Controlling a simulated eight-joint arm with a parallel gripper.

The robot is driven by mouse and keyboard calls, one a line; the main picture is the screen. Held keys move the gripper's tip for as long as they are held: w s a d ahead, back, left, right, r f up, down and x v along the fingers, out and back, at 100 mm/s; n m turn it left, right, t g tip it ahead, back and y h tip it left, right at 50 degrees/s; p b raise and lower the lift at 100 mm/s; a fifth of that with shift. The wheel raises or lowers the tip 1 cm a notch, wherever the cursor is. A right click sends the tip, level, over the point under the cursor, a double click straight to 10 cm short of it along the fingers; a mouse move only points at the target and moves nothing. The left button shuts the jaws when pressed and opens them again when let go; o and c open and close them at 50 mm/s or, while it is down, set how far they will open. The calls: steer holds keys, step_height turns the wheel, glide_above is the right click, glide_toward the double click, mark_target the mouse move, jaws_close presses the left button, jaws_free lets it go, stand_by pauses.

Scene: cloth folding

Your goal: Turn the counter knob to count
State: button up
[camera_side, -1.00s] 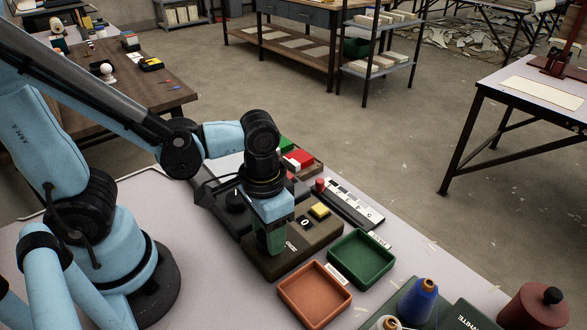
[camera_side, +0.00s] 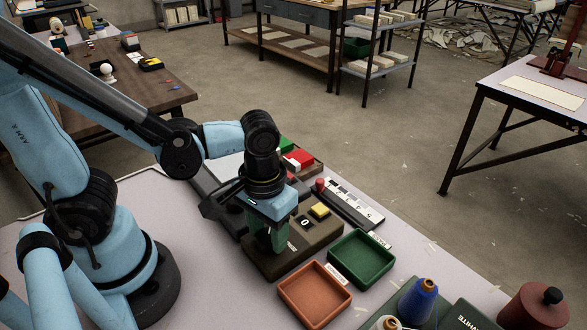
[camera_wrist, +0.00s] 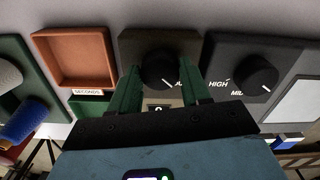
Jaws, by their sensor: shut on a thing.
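The counter (camera_side: 325,236) is an olive-brown box on the table. Its small display (camera_side: 305,222) appears to read 0, and a yellow button (camera_side: 319,210) sits beside it. My gripper (camera_side: 268,245) points down onto the box, and its green fingers hide the knob there. In the wrist view, the black counter knob (camera_wrist: 158,68) with a white pointer line stands between the two green fingers of my gripper (camera_wrist: 161,75), which are shut on it. The display is partly covered by my gripper in the wrist view.
A green tray (camera_side: 361,259) and an orange tray (camera_side: 315,294) lie in front of the counter. A grey box with another black knob (camera_wrist: 255,75), marked HIGH and MID, stands next to it. A blue thread spool (camera_side: 418,302) stands at the front right.

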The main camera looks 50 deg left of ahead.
mark_target(268, 236)
steer(key=o, duration=1.1)
steer(key=shift+r, duration=6.05)
steer(key=w+a+f+t, duration=0.1)
steer(key=w+a+t, duration=0.1)
steer(key=w+a+m+t, duration=0.1)
steer(key=w+a+t, duration=0.1)
steer(key=a, duration=0.1)
steer(key=w+a+f+m+t, duration=0.1)
steer(key=w+a+t, duration=0.1)
steer(key=a+t, duration=0.1)
steer(key=shift+w+a+f, duration=0.1)
steer(key=shift+a+f, duration=0.15)
steer(key=shift+f, duration=0.1)
